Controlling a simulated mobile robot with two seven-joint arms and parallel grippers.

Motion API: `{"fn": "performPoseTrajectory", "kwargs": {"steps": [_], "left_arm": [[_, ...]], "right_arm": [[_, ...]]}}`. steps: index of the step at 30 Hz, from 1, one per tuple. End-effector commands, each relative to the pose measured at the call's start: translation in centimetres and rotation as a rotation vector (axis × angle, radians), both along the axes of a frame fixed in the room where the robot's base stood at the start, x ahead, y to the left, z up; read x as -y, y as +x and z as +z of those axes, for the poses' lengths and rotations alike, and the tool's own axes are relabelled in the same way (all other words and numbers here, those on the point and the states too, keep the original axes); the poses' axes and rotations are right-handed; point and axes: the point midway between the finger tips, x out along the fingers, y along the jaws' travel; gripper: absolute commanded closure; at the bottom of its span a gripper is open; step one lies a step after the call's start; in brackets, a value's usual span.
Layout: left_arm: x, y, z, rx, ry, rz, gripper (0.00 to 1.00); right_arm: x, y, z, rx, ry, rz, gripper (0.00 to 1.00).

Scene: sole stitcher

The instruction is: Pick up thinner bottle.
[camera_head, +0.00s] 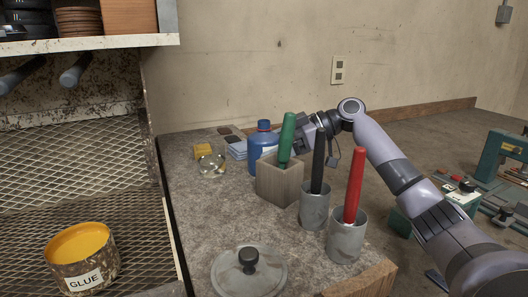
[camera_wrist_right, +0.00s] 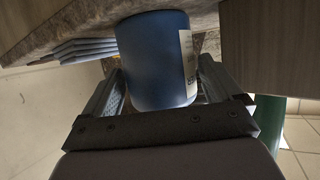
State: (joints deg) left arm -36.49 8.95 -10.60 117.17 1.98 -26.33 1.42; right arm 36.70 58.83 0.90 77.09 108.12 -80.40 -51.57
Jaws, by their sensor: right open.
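In the right wrist view the bottle (camera_wrist_right: 155,62) fills the space between my fingers. My right gripper (camera_head: 290,140) reaches in from the right at the bottle's side, partly hidden by the green handle. In the right wrist view the gripper (camera_wrist_right: 160,88) is open, one finger on each side of the bottle. I cannot tell whether either finger touches it. My left gripper is not in view.
The wooden block (camera_head: 279,184) with a green handle (camera_head: 287,138) stands right in front of the bottle. Metal cups (camera_head: 346,240) hold black and red handles.

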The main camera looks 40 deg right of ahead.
Motion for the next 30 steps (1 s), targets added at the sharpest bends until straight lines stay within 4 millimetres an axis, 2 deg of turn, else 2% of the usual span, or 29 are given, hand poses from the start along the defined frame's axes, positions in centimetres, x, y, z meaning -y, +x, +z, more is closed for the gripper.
{"fn": "performPoseTrajectory", "kwargs": {"steps": [4, 12, 13, 16, 17, 30], "left_arm": [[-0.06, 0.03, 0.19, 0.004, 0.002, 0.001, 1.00], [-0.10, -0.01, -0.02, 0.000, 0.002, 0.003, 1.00], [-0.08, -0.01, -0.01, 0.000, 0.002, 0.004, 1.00], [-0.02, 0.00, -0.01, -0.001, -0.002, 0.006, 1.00], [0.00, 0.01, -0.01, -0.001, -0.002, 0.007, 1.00], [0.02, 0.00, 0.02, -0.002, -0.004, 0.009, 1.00]], "right_arm": [[-1.24, 1.04, -0.52, 0.002, 0.001, 0.000, 0.08], [-1.45, 1.24, -0.68, 0.002, 0.001, -0.001, 0.08], [-1.45, 1.24, -0.68, 0.002, 0.001, -0.001, 0.15], [-1.43, 1.23, -0.67, 0.002, 0.001, -0.001, 0.47], [-1.43, 1.24, -0.67, 0.003, 0.000, -0.001, 0.51], [-1.40, 1.24, -0.26, 0.006, 0.001, -0.002, 0.51]]}}
